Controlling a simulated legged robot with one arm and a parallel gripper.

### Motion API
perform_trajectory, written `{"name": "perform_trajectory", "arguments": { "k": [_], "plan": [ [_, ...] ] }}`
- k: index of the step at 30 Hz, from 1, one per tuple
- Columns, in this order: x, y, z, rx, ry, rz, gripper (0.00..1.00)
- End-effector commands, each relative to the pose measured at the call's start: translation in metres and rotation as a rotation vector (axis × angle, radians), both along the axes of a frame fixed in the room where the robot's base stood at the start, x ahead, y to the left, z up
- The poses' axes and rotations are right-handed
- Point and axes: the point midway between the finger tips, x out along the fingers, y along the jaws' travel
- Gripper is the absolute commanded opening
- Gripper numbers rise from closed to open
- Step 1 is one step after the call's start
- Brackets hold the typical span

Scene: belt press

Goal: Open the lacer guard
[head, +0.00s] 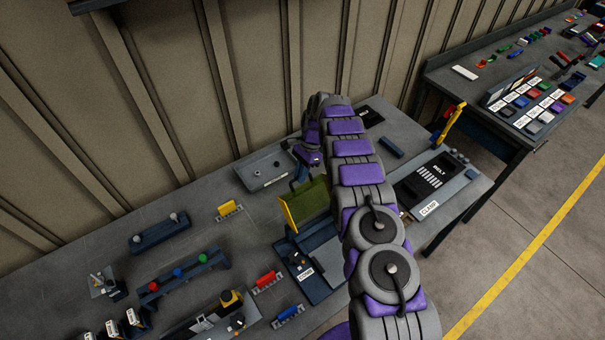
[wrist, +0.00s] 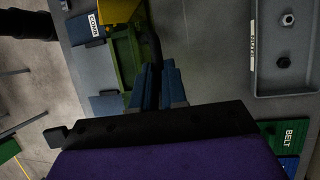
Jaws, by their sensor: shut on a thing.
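The lacer guard, a green panel with a yellow edge (head: 308,203), stands raised on the lacer unit (head: 322,240) at the middle of the bench. In the wrist view the green guard (wrist: 124,52) lies just left of my fingers. In the head view my purple and grey arm hides part of the guard and unit, and my gripper (head: 301,172) is at the guard's far side.
A grey tray with nuts (head: 240,170) lies close to my gripper; it also shows in the wrist view (wrist: 300,89). Red and blue holders (head: 268,282) stand near the unit.

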Motion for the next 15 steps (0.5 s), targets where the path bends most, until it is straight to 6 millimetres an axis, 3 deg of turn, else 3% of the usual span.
{"name": "perform_trajectory", "arguments": {
  "k": [3,4,9,12,15],
  "plan": [
    [0.0042,0.0039,0.0024,0.005,-0.018,0.001,0.0],
    [0.0043,0.0041,0.0024,0.005,-0.018,0.001,0.13],
    [0.0032,0.0035,0.0016,0.004,-0.014,0.002,0.3],
    [0.0016,0.0022,0.002,0.004,-0.012,0.001,0.38],
    [0.0,0.0002,0.0024,0.005,-0.01,0.001,0.38]
  ]
}}
